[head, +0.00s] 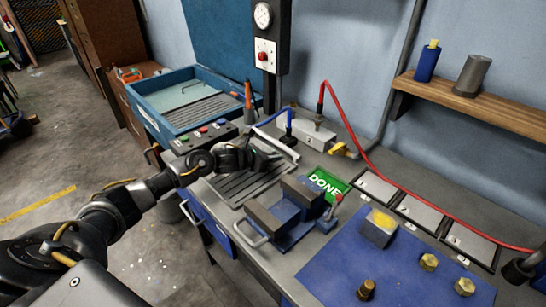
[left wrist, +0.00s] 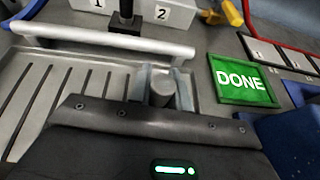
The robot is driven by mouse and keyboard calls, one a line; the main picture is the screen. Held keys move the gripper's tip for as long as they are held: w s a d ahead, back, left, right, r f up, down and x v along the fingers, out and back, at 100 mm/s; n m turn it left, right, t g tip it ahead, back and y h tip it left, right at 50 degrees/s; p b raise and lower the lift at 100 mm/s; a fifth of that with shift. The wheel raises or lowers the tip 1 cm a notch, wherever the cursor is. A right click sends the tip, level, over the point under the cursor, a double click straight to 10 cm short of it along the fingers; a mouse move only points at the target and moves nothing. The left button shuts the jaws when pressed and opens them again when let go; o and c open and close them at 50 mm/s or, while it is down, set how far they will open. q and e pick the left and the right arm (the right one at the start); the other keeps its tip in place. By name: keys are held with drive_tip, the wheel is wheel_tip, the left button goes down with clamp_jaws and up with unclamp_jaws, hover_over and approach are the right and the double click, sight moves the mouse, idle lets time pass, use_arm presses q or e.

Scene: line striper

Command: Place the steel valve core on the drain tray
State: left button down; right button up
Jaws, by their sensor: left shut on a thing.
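My left gripper (head: 268,160) is low over the grey slotted drain tray (head: 236,188), near the tray's back right part. In the left wrist view its two pale fingers (left wrist: 161,90) are shut on a short grey cylinder, the steel valve core (left wrist: 161,88). The core sits upright between the fingers, over the tray's plain area right of the slots. The tray (left wrist: 62,82) fills the left of that view. Whether the core's bottom touches the tray is hidden by the gripper body. In the head view the core is hidden by the gripper. My right gripper is not in view.
A metal bar (left wrist: 105,40) runs along the tray's back edge. A blue vise-like fixture (head: 290,210) and a green DONE sign (head: 326,184) stand right of the tray. Behind is a numbered block (head: 312,130) with hoses. A blue mat (head: 350,262) holds brass parts.

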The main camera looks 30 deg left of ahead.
use_arm(q)
drive_tip(key=shift+f, duration=0.45)
drive_tip(key=shift+f+b, duration=0.15)
drive_tip(key=shift+b, duration=0.15)
drive_tip(key=c, duration=1.3)
unclamp_jaws()
